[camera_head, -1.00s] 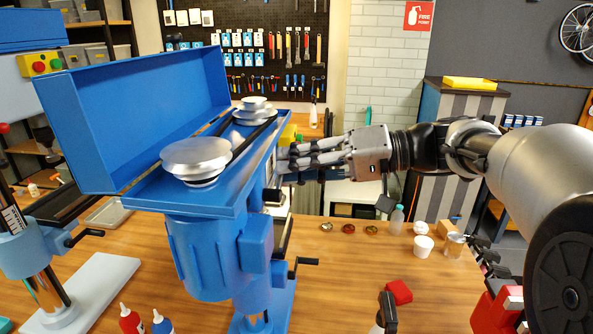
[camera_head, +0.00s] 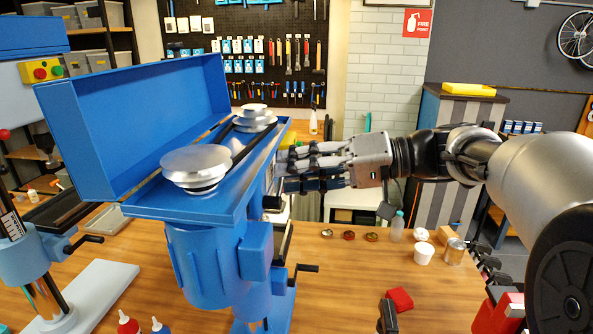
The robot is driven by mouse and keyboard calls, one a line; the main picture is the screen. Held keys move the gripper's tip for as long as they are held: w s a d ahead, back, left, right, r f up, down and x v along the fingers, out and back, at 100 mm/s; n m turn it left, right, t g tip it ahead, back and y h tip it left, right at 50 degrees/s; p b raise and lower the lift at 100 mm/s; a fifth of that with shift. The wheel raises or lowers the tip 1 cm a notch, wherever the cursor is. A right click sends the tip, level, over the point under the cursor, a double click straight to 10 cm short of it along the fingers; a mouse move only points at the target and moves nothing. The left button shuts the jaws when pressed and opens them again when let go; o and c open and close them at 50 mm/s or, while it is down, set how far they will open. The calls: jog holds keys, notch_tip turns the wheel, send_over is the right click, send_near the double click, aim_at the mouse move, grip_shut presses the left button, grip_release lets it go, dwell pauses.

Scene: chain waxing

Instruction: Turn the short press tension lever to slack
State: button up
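A blue press (camera_head: 215,262) stands in the middle of the bench with its belt cover (camera_head: 140,120) tipped open. A large silver front pulley (camera_head: 196,165) and a stepped rear pulley (camera_head: 254,118) show in its top tray, with a dark belt between them. My gripper (camera_head: 287,169) reaches in from the right, with its fingers at the right side of the press head, just beyond the tray edge. A small dark knob (camera_head: 271,203) shows just below the fingertips. I cannot make out the tension lever for sure, nor whether the fingers touch or hold anything.
A second blue press (camera_head: 38,250) stands at the left. A black crank handle (camera_head: 305,269) sticks out from the middle press. Small caps (camera_head: 349,235), a clear bottle (camera_head: 396,228), a white cup (camera_head: 424,253) and a red block (camera_head: 400,299) lie on the right of the bench.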

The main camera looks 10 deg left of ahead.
jog(key=v, duration=0.8)
jog(key=shift+c, duration=0.4)
